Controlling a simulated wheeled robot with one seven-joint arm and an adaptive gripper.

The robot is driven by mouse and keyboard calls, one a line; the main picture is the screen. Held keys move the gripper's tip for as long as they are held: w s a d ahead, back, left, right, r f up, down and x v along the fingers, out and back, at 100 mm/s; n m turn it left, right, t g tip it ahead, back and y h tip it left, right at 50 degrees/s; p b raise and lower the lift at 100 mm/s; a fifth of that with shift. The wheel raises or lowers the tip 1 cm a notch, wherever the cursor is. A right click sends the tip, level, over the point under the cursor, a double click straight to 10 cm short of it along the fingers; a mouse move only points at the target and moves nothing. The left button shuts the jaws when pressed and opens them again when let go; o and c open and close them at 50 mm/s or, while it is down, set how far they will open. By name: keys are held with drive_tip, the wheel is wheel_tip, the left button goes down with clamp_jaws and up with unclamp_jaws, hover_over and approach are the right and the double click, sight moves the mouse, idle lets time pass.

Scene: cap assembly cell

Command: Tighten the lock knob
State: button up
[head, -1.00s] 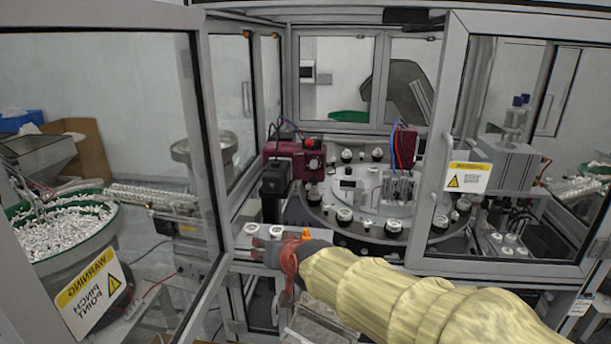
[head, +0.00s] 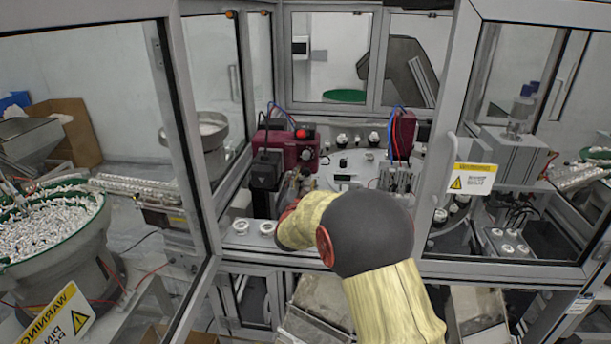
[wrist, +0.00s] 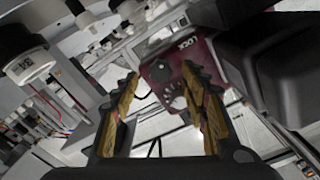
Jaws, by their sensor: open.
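The dark red lock box (wrist: 207,52) fills the upper middle of the wrist view, its face marked "LOCK" and tilted in the picture. Its face carries a round grey knob (wrist: 175,97) and a smaller round part (wrist: 160,70); I cannot tell for sure which is the lock knob. In the head view the red box (head: 275,140) stands at the back left of the cell, with a red button on it. My gripper (wrist: 160,71) is open and empty, its two yellow-brown fingers pointing toward the box face, apart from it. In the head view my arm mostly hides the gripper.
A black block (head: 265,172) stands in front of the red box and looms at the right of the wrist view. A round turntable (head: 350,165) with caps lies to the right. Open glass doors frame the cell; the right door has a handle (head: 445,172). White caps (head: 240,227) sit at the front ledge.

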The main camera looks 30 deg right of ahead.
sight(306, 174)
drive_tip(key=shift+x, duration=1.7)
drive_tip(key=shift+c, duration=0.5)
drive_tip(key=c, duration=1.1)
